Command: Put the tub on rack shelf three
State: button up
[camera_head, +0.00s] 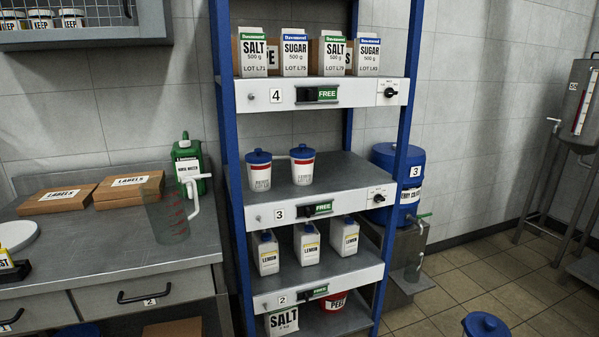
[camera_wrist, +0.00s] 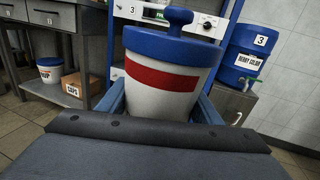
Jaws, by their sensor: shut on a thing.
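The tub (camera_wrist: 165,85) is white with a red band and a blue knobbed lid. My gripper (camera_wrist: 160,105) is shut on it, with a blue jaw at each side, and holds it about upright in the wrist view. The blue lid at the bottom edge of the head view (camera_head: 486,326) looks like the same tub; my gripper is hidden there. Rack shelf three (camera_head: 335,172) carries the number 3 and a green FREE sign on its front. Two similar blue-lidded tubs (camera_head: 259,172) (camera_head: 302,166) stand on its left half. Its right half is bare.
Shelf four (camera_head: 360,92) above holds salt and sugar cartons. Shelf two (camera_head: 312,272) below holds lemon bottles. Blue rack posts (camera_head: 400,150) flank the shelves. A blue barrel (camera_head: 385,165) stands behind right. A counter (camera_head: 95,240) with a jug (camera_head: 165,215) is at left.

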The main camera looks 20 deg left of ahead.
aim_at(331, 173)
jog(key=u, duration=0.65)
jog(key=i, duration=0.6)
jog(key=u, duration=0.6)
